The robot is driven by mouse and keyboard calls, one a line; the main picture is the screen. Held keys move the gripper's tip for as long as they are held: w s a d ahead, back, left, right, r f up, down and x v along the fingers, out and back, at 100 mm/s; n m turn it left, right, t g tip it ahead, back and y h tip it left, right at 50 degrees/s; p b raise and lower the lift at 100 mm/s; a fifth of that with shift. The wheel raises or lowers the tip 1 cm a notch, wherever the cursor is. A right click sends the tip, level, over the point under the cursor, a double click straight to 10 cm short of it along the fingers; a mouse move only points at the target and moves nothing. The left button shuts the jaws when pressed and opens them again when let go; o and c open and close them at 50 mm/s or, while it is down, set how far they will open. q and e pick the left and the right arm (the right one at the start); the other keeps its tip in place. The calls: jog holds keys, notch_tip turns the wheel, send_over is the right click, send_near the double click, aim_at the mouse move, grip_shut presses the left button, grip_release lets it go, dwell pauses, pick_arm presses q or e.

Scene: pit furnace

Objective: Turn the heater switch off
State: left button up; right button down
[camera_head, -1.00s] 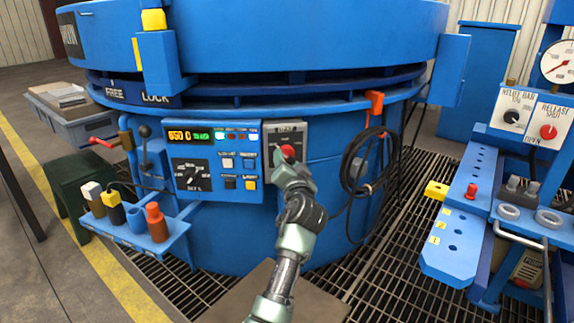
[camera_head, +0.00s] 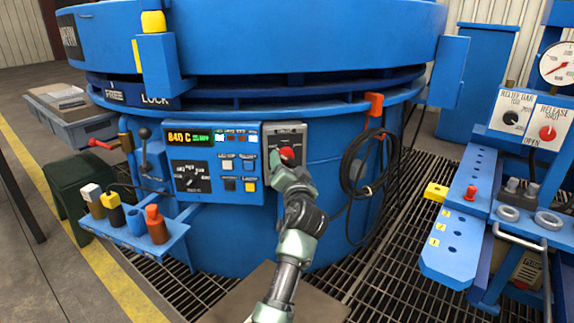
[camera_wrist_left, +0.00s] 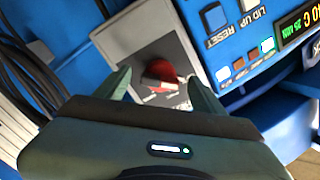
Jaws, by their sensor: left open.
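The heater switch looks to be the red rotary knob (camera_head: 287,154) on a grey plate at the right of the furnace's control panel. It also shows in the left wrist view as a red knob (camera_wrist_left: 162,76) with a grey bar across it. My left gripper (camera_head: 284,165) is at the knob, partly covering it in the head view. In the left wrist view its open fingers (camera_wrist_left: 158,84) stand on either side of the knob, with gaps; contact cannot be told. The plate's lettering is too small or hidden to read. My right gripper is not in view.
The blue panel (camera_head: 213,165) with a lit display, buttons and a dial is just left of the switch. A black cable coil (camera_head: 362,165) hangs to its right. A blue tool shelf (camera_head: 180,228) juts out lower left.

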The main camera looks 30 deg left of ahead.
pick_arm(q)
jog(key=p+v, duration=0.1)
jog(key=v, duration=0.6)
jog(key=shift+p, duration=0.35)
jog(key=shift+d, duration=0.1)
